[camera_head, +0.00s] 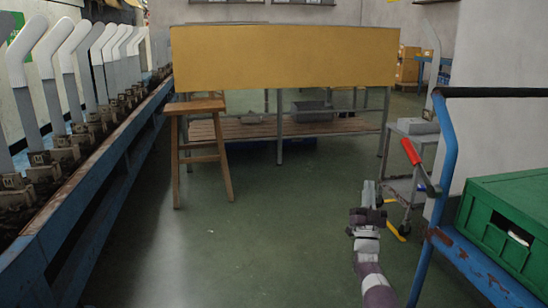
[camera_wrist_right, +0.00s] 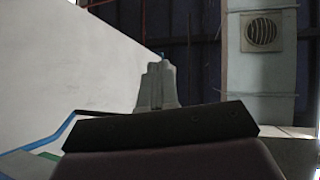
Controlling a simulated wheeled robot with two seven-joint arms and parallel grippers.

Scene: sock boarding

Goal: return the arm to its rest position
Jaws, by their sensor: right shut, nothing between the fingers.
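My right gripper (camera_head: 368,192) is in the lower right of the head view, pointing away from me over the green floor. Its fingers are together and hold nothing. In the right wrist view the closed fingers (camera_wrist_right: 157,85) point up toward the ceiling, with a pale wall at the left. The gripper is apart from the blue cart beside it. My left gripper is in neither view.
A blue cart (camera_head: 447,170) with a green crate (camera_head: 510,215) stands close at right. A blue rack (camera_head: 110,165) of sock forms (camera_head: 52,95) lines the left. A wooden stool (camera_head: 196,140) and yellow-topped table (camera_head: 285,57) stand ahead. The middle floor is clear.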

